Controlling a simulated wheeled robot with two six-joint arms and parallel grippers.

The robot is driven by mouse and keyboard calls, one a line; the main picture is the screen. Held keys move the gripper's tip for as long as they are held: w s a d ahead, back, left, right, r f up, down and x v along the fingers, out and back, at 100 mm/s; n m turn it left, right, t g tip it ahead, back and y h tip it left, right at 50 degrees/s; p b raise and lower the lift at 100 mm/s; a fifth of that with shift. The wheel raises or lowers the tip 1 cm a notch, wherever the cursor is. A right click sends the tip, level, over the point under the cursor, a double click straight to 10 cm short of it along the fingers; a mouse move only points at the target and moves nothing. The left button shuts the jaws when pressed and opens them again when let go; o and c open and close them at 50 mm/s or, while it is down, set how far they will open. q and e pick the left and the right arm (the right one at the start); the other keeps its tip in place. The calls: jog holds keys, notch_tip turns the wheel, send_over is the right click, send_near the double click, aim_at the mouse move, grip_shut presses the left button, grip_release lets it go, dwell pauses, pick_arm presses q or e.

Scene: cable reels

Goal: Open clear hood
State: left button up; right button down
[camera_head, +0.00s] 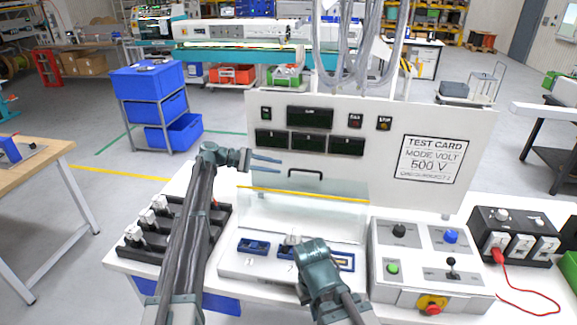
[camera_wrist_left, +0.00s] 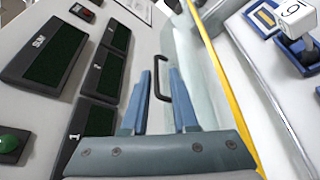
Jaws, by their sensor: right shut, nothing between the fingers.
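The clear hood (camera_head: 337,213) is a transparent panel with a yellow edge strip above the white fixture base. A black bar handle (camera_head: 306,173) shows just beyond the strip. It also shows in the left wrist view (camera_wrist_left: 178,92), partly behind a finger. My left gripper (camera_head: 280,165) is open, its blue fingers pointing at the handle from the left. In the left wrist view the gripper (camera_wrist_left: 160,72) has a clear gap between its fingers; I cannot tell whether they touch the handle. My right gripper (camera_head: 295,241) is shut and empty, low in front of the hood.
Blue-framed sockets (camera_head: 254,247) sit on the fixture base. An upright panel (camera_head: 425,118) with dark displays and a test card stands behind. A control box (camera_head: 424,254) with buttons is at right. A black rack (camera_head: 137,247) holding white-topped parts is at left.

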pick_arm(q)
jog(key=shift+v, duration=1.4)
jog(key=s+d+f+m+g+y, duration=0.15)
jog(key=s+f+y, duration=0.35)
jog(key=s, duration=0.5)
jog(key=s+f+m+y, duration=0.25)
jog(key=s+f, duration=0.35)
jog(key=s, duration=0.5)
jog(key=s+a+f+m+y, duration=0.2)
jog(key=s+a+m+y, duration=0.15)
jog(key=s, duration=0.55)
jog(key=s+a+f+m+y, duration=0.3)
jog(key=s+a+y, duration=0.15)
jog(key=s, duration=0.45)
jog(key=s+d+m, duration=0.3)
jog(key=s+d, duration=0.1)
jog(key=d, duration=0.6)
jog(key=shift+d, duration=0.35)
jog(key=shift+g, duration=0.25)
